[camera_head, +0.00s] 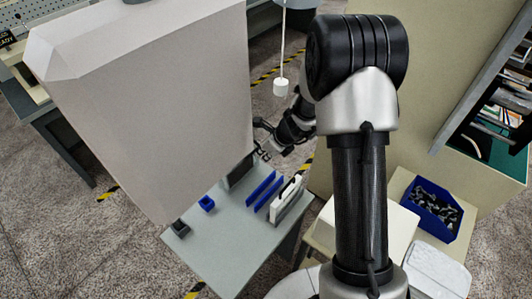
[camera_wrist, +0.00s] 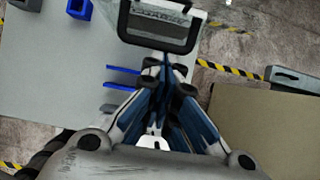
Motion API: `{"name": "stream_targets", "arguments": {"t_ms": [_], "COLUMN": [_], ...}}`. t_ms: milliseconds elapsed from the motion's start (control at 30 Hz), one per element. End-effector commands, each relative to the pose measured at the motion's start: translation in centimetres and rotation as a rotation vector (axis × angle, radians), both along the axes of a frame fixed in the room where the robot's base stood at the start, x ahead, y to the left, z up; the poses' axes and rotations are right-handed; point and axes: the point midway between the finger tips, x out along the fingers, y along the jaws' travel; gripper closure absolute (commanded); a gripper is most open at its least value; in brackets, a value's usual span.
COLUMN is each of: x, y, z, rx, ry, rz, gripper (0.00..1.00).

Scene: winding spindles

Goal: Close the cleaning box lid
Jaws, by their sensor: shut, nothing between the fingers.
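A dark-framed grey box (camera_wrist: 160,42), which I take to be the cleaning box, is at the top of the wrist view, with faint lettering inside its frame and its upper part cut off. In the head view a dark grey box (camera_head: 240,171) stands at the table's far edge, partly hidden by a large pale panel. I cannot clearly tell the lid from the body or its angle. My gripper (camera_wrist: 165,62) is shut and empty, its fingertips just below the frame in the wrist view; contact cannot be told. In the head view my gripper (camera_head: 262,140) is above the table's far edge.
The grey table (camera_head: 232,235) holds blue rails (camera_head: 262,190), a white upright fixture (camera_head: 287,200), a small blue holder (camera_head: 206,203) and a dark block (camera_head: 180,228). The pale panel (camera_head: 140,100) blocks much of the left. A blue bin (camera_head: 432,232) sits at the right.

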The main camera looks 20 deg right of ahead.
Motion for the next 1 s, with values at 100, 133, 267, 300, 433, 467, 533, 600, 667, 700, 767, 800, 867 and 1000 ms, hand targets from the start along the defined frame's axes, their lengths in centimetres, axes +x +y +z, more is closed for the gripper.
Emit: {"name": "stream_targets", "arguments": {"t_ms": [100,133,267,300,433,467,533,600,667,700,767,800,867,1000], "x": [0.2,0.2,0.4,0.4,0.4,0.4,0.4,0.5,0.5,0.5,0.5,0.5,0.4,0.2], "y": [0.2,0.2,0.3,0.3,0.4,0.4,0.4,0.4,0.4,0.4,0.4,0.4,0.3,0.1], "z": [0.6,0.6,0.9,0.9,1.0,1.0,1.0,1.0,1.0,1.0,1.0,1.0,1.0,1.8], "rx": [0.001,0.000,0.000,0.000,0.000,0.000,0.000,0.000,0.000,0.000,0.001,0.000,0.000,0.000], "ry": [0.001,0.000,0.001,0.001,0.001,0.001,0.001,0.001,0.001,0.001,0.001,0.001,0.000,-0.003], "rz": [0.000,0.001,0.001,0.001,0.001,0.001,0.001,0.001,0.000,0.000,0.000,0.000,0.000,-0.001], "gripper": [1.00,1.00,1.00,1.00,1.00,1.00,1.00,1.00,1.00,1.00,1.00,1.00,1.00,1.00]}}
